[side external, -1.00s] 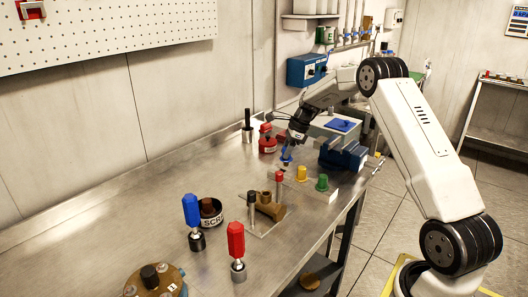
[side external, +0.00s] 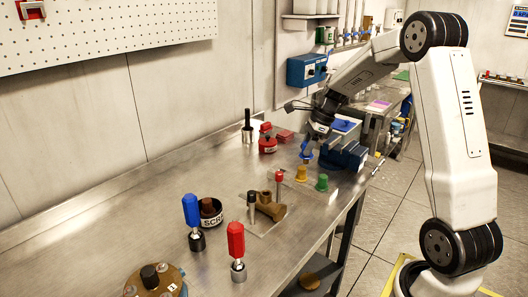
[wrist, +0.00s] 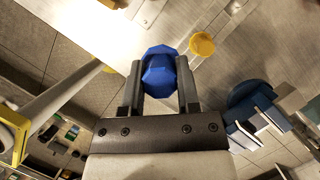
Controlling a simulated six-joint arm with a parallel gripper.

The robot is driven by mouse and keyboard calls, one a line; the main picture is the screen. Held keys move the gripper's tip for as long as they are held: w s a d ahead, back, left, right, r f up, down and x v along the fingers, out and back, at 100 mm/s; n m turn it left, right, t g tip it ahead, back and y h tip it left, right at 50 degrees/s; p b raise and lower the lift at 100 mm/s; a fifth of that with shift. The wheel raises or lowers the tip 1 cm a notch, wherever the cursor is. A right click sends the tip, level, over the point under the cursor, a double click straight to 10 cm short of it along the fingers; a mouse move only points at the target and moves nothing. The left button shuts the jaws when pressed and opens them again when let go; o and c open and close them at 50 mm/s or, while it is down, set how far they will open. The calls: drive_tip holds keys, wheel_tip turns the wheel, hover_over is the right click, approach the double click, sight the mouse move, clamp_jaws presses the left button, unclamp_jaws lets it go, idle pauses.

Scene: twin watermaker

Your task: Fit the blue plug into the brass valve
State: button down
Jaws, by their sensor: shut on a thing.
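My gripper (wrist: 158,80) is shut on the blue plug (wrist: 158,66), which sits between the two fingers in the wrist view. In the side view the blue plug (side external: 306,153) hangs below my gripper (side external: 309,147), beside the blue vise, and appears raised above the bench. The brass valve (side external: 266,208) stands on a plate on the bench, to the left of and nearer the camera than the plug. Its openings are too small to make out clearly.
A yellow plug (side external: 301,174) and a green plug (side external: 322,184) stand near the plate. A black-topped pin (side external: 252,207) and a red-topped pin (side external: 279,185) flank the valve. The blue vise (side external: 345,155) is close on the right.

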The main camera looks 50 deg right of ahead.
drive_tip(key=shift+s+a+r, duration=0.1)
drive_tip(key=shift+s+r, duration=0.05)
drive_tip(key=shift+s, duration=0.1)
idle(0.4)
drive_tip(key=c, duration=1.1)
unclamp_jaws()
clamp_jaws()
drive_tip(key=shift+a, duration=0.15)
drive_tip(key=w+a+f, duration=0.1)
drive_tip(key=w+a, duration=0.4)
drive_tip(key=a, duration=0.7)
drive_tip(key=shift+w+a+f, duration=0.15)
drive_tip(key=shift+a, duration=0.15)
